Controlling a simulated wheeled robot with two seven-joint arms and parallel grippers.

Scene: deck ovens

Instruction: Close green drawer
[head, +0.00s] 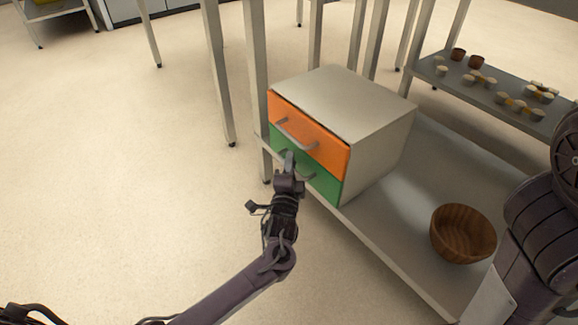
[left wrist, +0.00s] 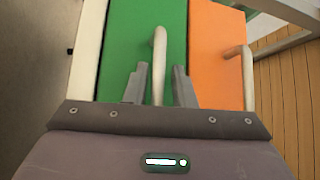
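The green drawer (head: 325,187) is the lower one in a small grey cabinet (head: 345,95), under an orange drawer (head: 325,150). Its front looks flush with the cabinet in the head view. My left gripper (head: 289,160) is at the green front, partly covering it and its grey handle. In the left wrist view the handle (left wrist: 159,65) stands between the two fingers of my left gripper (left wrist: 160,85), which are apart. The green front (left wrist: 120,40) fills the middle, with the orange front (left wrist: 215,60) to its right. My right gripper is not in view.
The cabinet stands on a metal shelf (head: 375,220) with legs near it. A wooden bowl (head: 463,233) sits on the shelf at right. Another shelf (head: 487,92) at the back right holds several small cups. The floor at left is clear.

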